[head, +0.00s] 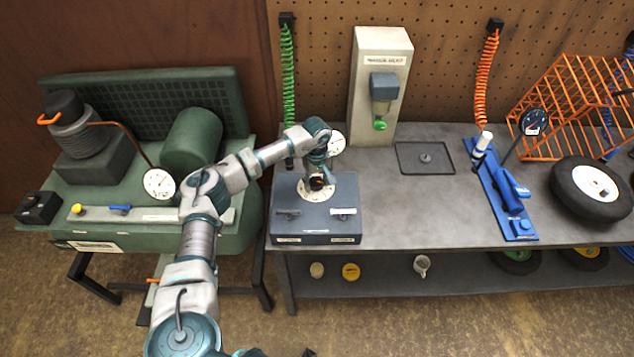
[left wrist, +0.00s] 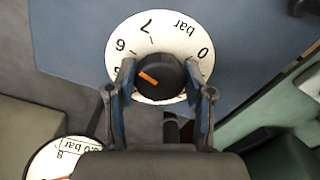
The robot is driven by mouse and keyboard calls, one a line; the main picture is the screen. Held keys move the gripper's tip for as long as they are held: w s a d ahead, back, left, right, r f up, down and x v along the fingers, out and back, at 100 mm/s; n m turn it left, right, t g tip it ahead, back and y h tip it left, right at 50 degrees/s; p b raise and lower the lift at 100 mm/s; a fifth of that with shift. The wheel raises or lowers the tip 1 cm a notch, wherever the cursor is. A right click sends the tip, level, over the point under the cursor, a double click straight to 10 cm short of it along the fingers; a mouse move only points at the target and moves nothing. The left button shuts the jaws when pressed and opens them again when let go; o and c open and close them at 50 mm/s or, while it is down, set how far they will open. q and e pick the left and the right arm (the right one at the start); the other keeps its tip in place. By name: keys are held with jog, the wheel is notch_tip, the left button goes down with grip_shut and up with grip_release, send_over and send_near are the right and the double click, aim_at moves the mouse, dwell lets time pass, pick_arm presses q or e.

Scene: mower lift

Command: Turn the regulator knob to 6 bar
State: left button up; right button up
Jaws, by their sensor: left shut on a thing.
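The black regulator knob (left wrist: 172,73) has an orange pointer mark and sits on a round white bar dial (left wrist: 184,38). The mark points left and slightly up in the left wrist view, about between the 6 and the partly hidden 5. My left gripper (left wrist: 159,78) is shut on the knob, with one finger on each side. In the head view my left gripper (head: 318,180) comes down from above onto the blue-grey regulator box (head: 315,224), mostly hiding the knob. A white gauge (left wrist: 55,158) shows partly, its reading cut off; it also stands behind my wrist (head: 337,143).
The box stands on the grey bench (head: 400,215). A green compressor (head: 190,145) is at left. A pale post (head: 378,75), a dark tray (head: 425,158), a blue tool (head: 510,195) and a wheel (head: 592,190) stand farther right. The bench right of the box is clear.

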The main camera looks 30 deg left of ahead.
aim_at(316, 181)
pick_arm(q)
jog(key=shift+w+a+r, duration=0.1)
jog(key=shift+w+r, duration=0.1)
jog(key=shift+r, duration=0.1)
jog(key=o, duration=1.1)
jog(key=shift+f, duration=0.1)
jog(key=shift+o, duration=0.2)
jog(key=shift+f, duration=0.15)
notch_tip(316, 181, up, 12)
jog(key=shift+a, duration=0.15)
